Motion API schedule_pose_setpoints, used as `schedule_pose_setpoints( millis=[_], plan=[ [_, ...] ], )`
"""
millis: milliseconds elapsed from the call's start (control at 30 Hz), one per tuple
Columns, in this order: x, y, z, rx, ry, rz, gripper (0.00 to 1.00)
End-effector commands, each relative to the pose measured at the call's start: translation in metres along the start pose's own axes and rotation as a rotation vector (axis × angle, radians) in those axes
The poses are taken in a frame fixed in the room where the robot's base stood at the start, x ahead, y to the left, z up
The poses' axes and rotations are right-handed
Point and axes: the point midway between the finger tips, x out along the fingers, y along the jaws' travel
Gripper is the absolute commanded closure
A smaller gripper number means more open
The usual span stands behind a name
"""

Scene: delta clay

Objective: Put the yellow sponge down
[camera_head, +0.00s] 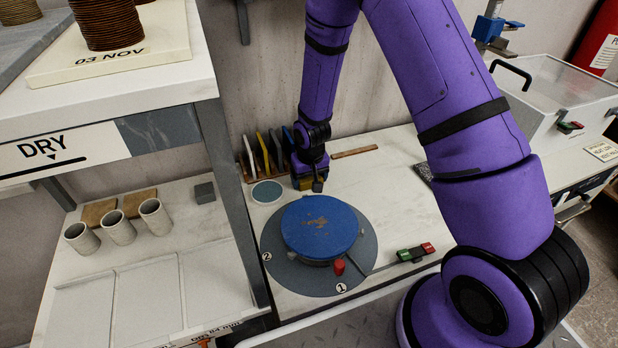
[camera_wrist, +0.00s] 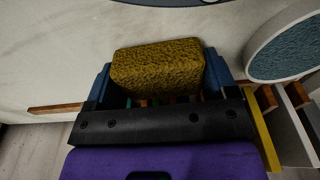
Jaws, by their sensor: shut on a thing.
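The yellow sponge (camera_wrist: 158,67) is between the blue fingers of my gripper (camera_wrist: 160,78) in the wrist view, one finger on each side. My gripper is shut on it. In the head view my gripper (camera_head: 310,183) is low at the back of the white bench (camera_head: 385,190), behind the blue round disc and right of a small round teal pad. Only a little of the sponge (camera_head: 302,184) shows there, as my gripper covers most of it. I cannot tell whether the sponge touches the bench.
The blue disc (camera_head: 320,226) sits on a grey round plate (camera_head: 284,276). A wooden strip (camera_head: 354,152) lies behind right.

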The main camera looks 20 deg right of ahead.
Motion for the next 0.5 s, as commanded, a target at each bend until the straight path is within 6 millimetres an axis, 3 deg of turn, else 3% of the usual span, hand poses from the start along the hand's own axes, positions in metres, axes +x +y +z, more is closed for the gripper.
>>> schedule_pose_setpoints(
  millis=[400, 433, 500],
  plan=[
    [0.009, 0.0, 0.002, -0.001, -0.002, 0.0, 0.43],
    [0.01, 0.0, 0.002, -0.001, -0.002, 0.0, 0.17],
    [0.01, 0.0, 0.002, -0.001, -0.003, 0.0, 0.02]
  ],
)
